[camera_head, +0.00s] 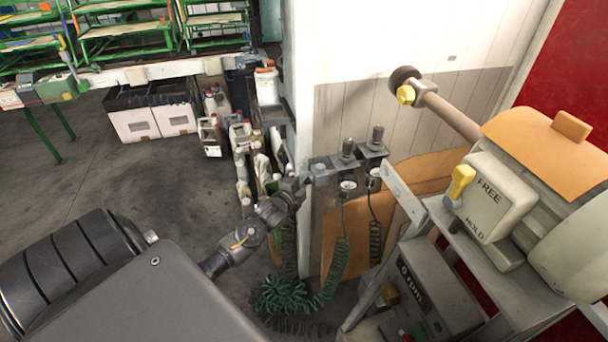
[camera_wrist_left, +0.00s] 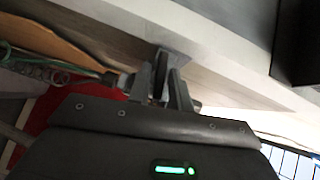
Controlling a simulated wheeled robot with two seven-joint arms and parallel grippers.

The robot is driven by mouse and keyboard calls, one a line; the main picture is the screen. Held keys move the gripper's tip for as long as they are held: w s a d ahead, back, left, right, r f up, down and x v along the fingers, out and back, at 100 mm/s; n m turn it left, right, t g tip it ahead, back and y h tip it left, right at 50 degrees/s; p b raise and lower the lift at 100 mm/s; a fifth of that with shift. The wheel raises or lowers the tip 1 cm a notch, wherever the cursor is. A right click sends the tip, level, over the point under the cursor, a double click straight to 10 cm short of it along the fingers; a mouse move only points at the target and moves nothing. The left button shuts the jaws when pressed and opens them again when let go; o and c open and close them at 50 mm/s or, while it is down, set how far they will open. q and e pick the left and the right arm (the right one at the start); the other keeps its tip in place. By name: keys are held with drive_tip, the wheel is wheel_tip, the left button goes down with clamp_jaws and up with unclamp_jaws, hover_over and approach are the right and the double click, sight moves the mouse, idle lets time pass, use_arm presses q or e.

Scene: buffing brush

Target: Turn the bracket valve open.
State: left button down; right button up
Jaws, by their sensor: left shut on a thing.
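The bracket valve (camera_head: 318,168) sits on a grey metal bracket on the post at the corner of the panelled wall, with its bluish-grey body at the bracket's left end. My left gripper (camera_head: 294,187) reaches up to the valve from the lower left, its fingers at the valve's left side. In the left wrist view the two fingers (camera_wrist_left: 164,88) are close together around a thin dark part just below the grey bracket (camera_wrist_left: 173,62). The gripped part is mostly hidden by the fingers, so the handle's angle cannot be told. My right gripper is not in view.
A buffing machine (camera_head: 490,195) with a yellow switch stands at right. Canisters (camera_head: 211,135) and boxes (camera_head: 165,120) stand behind.

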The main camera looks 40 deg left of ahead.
use_arm(q)
drive_tip(key=shift+w+a+r+n+g+h+p, duration=0.1)
drive_tip(key=shift+a+r+n+g+h+p, duration=0.05)
drive_tip(key=shift+n+g+h+p, duration=1.5)
drive_tip(key=shift+w+a+r+n+g+h+p, duration=0.15)
drive_tip(key=shift+n+g+h+p, duration=0.95)
drive_tip(key=shift+p, duration=0.95)
drive_tip(key=shift+a+r+n+g+h+p, duration=0.15)
drive_tip(key=shift+n+g+h+p, duration=0.9)
drive_tip(key=shift+g+p, duration=0.7)
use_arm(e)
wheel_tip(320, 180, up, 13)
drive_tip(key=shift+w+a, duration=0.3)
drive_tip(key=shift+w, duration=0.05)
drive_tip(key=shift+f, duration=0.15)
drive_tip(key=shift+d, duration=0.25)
use_arm(q)
drive_tip(key=c, duration=1.5)
unclamp_jaws()
